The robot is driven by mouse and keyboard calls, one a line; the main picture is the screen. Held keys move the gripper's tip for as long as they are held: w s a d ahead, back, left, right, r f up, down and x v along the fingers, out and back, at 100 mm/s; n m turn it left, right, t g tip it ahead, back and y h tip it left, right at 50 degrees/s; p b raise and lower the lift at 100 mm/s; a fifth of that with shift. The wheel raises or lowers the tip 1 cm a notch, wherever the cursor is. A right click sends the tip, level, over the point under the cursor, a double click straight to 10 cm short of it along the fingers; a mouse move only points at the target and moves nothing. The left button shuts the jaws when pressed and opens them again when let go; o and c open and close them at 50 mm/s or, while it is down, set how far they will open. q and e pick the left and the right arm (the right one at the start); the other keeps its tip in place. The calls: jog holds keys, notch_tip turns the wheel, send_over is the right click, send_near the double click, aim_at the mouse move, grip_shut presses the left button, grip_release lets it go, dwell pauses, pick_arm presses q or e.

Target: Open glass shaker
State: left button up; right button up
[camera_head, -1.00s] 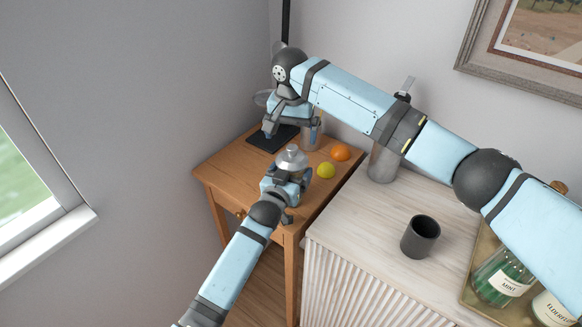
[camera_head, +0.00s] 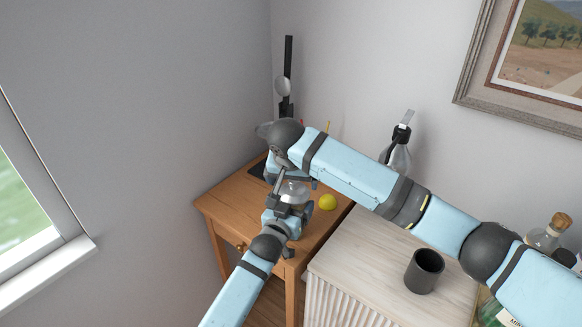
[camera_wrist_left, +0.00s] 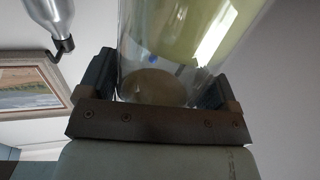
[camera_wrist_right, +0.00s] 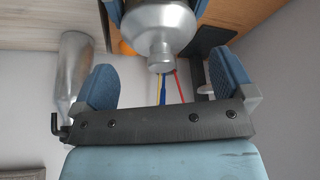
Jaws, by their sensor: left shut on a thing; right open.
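The glass shaker (camera_head: 293,190) has a clear body and a silvery metal top. My left gripper (camera_head: 284,213) is shut around its glass body above the small wooden table; the clear glass fills the space between the fingers in the left wrist view (camera_wrist_left: 165,75). My right gripper (camera_head: 281,182) is open just above and beside the shaker, partly covering it in the head view. In the right wrist view, the metal top (camera_wrist_right: 160,30) points between the open fingers, and I see no contact with them.
A yellow lemon (camera_head: 327,202) lies on the wooden table (camera_head: 232,205). A dark cup (camera_head: 424,270) stands on the pale cabinet, with a spouted bottle (camera_head: 398,158) behind my right arm. Coloured sticks (camera_wrist_right: 163,90) stand nearby.

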aim_at(293, 185)
pick_arm(q)
jog(key=shift+f, duration=0.1)
pick_arm(e)
jog(key=shift+x, duration=1.75)
jog(key=c, duration=1)
jog(key=shift+r, duration=0.3)
jog(key=shift+c, duration=0.2)
jog(key=shift+r, duration=0.95)
jog(key=shift+r, duration=0.1)
jog(key=shift+r, duration=1.9)
pick_arm(q)
jog(key=o, duration=1.1)
